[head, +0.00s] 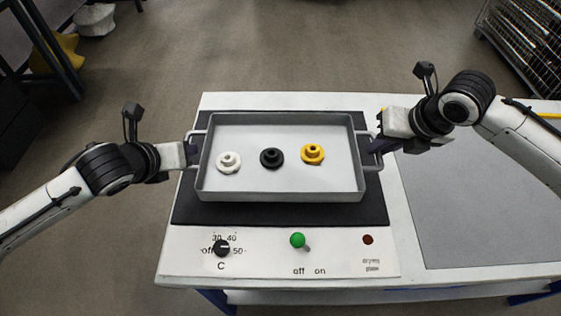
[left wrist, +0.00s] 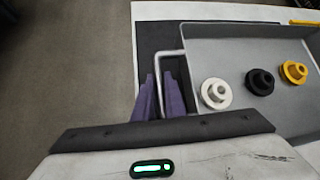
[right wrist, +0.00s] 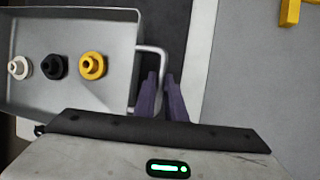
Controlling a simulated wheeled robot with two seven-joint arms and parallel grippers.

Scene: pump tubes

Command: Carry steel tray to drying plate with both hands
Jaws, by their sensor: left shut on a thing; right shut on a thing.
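The steel tray (head: 280,188) is over the black drying plate (head: 280,212); I cannot tell whether it touches the plate or hangs just above it. It holds a white part (head: 228,161), a black part (head: 271,158) and a yellow part (head: 313,154) in a row. My left gripper (head: 191,152) is shut on the tray's left handle (left wrist: 184,55). My right gripper (head: 376,145) is shut on the right handle (right wrist: 163,52). The purple fingers show at the handles in both wrist views.
The plate's front panel has a black temperature knob (head: 222,248), a green switch (head: 297,240) and a dark red lamp (head: 368,240). A yellow object (right wrist: 289,12) is at the right wrist view's top right.

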